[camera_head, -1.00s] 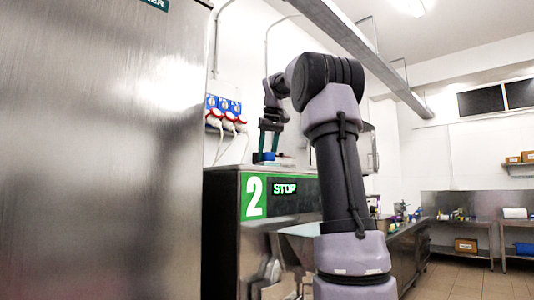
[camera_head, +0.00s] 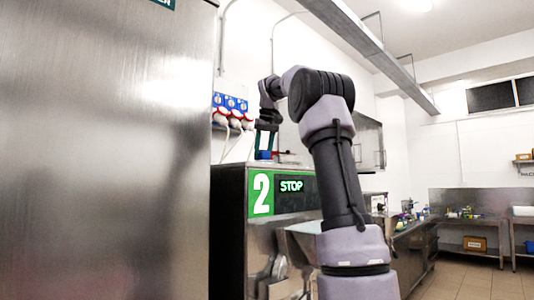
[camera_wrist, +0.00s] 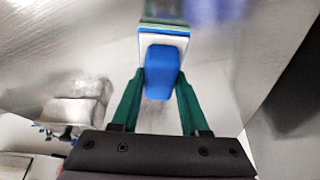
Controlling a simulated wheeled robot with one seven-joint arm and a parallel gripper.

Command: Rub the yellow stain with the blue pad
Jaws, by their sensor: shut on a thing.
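My gripper (camera_head: 266,146) is shut on the blue pad (camera_head: 264,155), above the top of the freezer marked 2 (camera_head: 229,185). In the wrist view, the green fingers of my gripper (camera_wrist: 160,82) flank the pad's blue block (camera_wrist: 160,72). A white layer and a teal edge show at its far end. I cannot tell whether the pad touches the metal surface. The yellow stain does not show in either view.
A large steel cabinet (camera_head: 105,150) fills the left. A small flat item (camera_head: 287,157) lies on the freezer top, right of my gripper. Wall sockets with plugs (camera_head: 230,108) are behind. A blurred purple thing (camera_wrist: 208,12) shows in the wrist view.

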